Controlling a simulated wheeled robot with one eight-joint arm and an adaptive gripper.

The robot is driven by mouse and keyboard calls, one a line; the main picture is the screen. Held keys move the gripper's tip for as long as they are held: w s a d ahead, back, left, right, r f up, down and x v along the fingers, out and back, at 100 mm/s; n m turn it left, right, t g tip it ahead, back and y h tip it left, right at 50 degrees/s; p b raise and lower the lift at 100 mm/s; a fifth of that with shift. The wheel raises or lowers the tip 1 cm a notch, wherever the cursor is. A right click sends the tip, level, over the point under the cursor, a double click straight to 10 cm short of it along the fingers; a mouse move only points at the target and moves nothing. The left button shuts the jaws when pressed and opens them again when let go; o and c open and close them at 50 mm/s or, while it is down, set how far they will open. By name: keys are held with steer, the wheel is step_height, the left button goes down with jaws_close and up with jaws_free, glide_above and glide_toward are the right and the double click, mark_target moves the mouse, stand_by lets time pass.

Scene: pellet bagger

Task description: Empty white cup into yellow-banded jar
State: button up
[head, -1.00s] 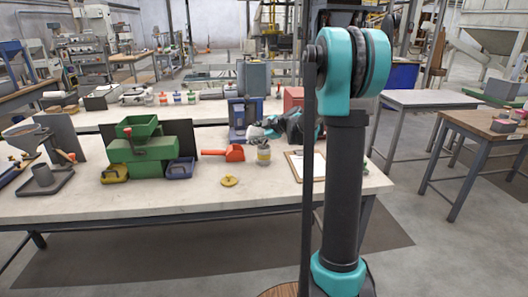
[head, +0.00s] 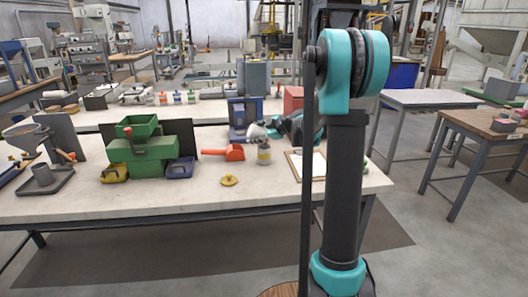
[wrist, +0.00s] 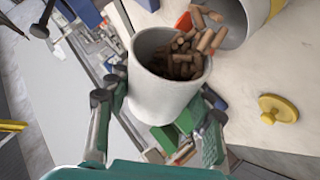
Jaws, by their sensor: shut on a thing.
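The white cup (wrist: 165,95) is held by my gripper (wrist: 160,108), whose fingers are on either side of it. The cup holds brown pellets (wrist: 185,55) and is tilted with its mouth towards the grey jar (wrist: 234,22). Pellets span the gap between the cup's rim and the jar's mouth. The yellow band (wrist: 277,8) shows at the top edge of the wrist view. In the head view the jar (head: 263,156) stands upright on the table, with the white cup (head: 256,131) just above it. My gripper (head: 275,132) there is partly hidden behind my arm.
A yellow knobbed lid (head: 229,180) lies on the table (head: 130,204) in front of the jar. An orange scoop (head: 235,152) is left of the jar, and a clipboard (head: 293,163) is right of it. A green machine (head: 140,150) stands further left.

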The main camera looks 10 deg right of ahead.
steer(key=shift+d+r+m+y, duration=0.15)
steer(key=shift+d+m+y, duration=0.15)
steer(key=shift+y, duration=0.2)
stand_by(0.8)
